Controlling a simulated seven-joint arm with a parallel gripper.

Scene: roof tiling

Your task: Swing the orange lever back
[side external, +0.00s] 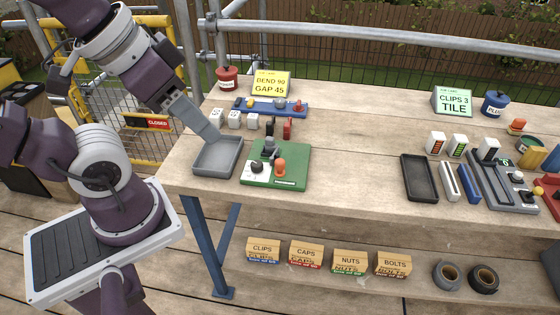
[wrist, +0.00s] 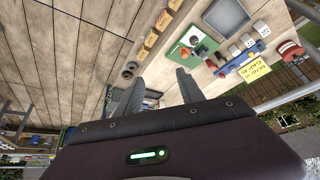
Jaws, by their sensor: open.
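The orange lever (side external: 280,166) stands on the right part of a green board (side external: 292,150) on the workbench, its rounded knob up. It also shows small in the wrist view (wrist: 194,40); its exact tilt is hard to tell. The board also carries a black dial (side external: 257,167) on a white plate and a grey lever-like part (side external: 270,147). My gripper (side external: 212,132) is above the grey tray, to the left of the board and apart from the lever. In the wrist view my two fingers (wrist: 157,88) are spread, with nothing held between them.
The grey tray (side external: 217,157) lies left of the board. Behind it stand white blocks (side external: 234,119), black and red clips (side external: 287,128), a blue rail (side external: 271,107) and a yellow sign (side external: 271,83). The bench middle (side external: 350,140) is clear. A dark tray (side external: 419,178) lies further right.

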